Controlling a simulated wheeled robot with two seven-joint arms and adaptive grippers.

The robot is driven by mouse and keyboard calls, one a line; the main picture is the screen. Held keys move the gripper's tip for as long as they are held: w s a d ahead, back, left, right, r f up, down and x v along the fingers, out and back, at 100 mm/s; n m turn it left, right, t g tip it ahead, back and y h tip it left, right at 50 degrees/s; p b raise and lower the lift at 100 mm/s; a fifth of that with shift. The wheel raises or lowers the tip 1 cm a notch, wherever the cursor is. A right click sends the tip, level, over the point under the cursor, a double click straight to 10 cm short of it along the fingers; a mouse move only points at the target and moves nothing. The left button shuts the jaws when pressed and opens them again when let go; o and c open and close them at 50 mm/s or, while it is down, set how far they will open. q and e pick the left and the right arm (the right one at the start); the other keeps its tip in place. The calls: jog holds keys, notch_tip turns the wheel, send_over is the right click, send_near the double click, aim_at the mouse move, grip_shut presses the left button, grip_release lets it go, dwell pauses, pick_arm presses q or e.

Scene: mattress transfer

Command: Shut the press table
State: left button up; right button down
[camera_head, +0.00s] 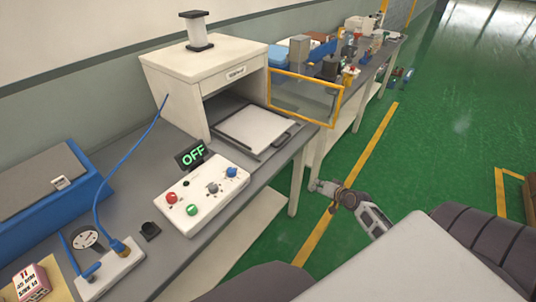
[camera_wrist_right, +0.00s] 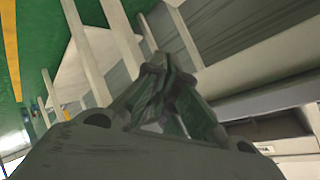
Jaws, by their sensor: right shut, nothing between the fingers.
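The press (camera_head: 205,75) is a cream box with an open front, standing against the wall on the grey bench. Its press table (camera_head: 255,128), a pale flat plate with a dark handle (camera_head: 275,142) on its near right edge, is slid out in front of the opening. My right gripper (camera_head: 318,187) is shut and empty, over the green floor to the right of the bench and apart from the handle. In the right wrist view its fingers (camera_wrist_right: 153,70) meet. My left gripper is not in view.
An orange-framed clear guard (camera_head: 306,96) stands open right of the press table. A control box (camera_head: 202,192) with coloured knobs and an OFF sign (camera_head: 191,155) sits nearer. A gauge block (camera_head: 112,270) and blue case (camera_head: 55,185) are at left. A cluttered second table (camera_head: 372,72) stands beyond.

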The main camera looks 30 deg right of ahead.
aim_at(262, 152)
jog(key=w+a+r+m+t+y, duration=0.1)
jog(key=a+r+m+y, duration=0.1)
jog(key=a+r, duration=0.3)
jog(key=w+a+r+m+t+y, duration=0.1)
jog(key=a+r+y, duration=0.3)
jog(key=r, duration=0.8)
jog(key=shift+w+a+m, duration=0.45)
jog(key=shift+a+m, duration=0.35)
jog(key=shift+a, duration=0.15)
jog(key=shift+w+f, duration=0.1)
jog(key=shift+w, duration=0.05)
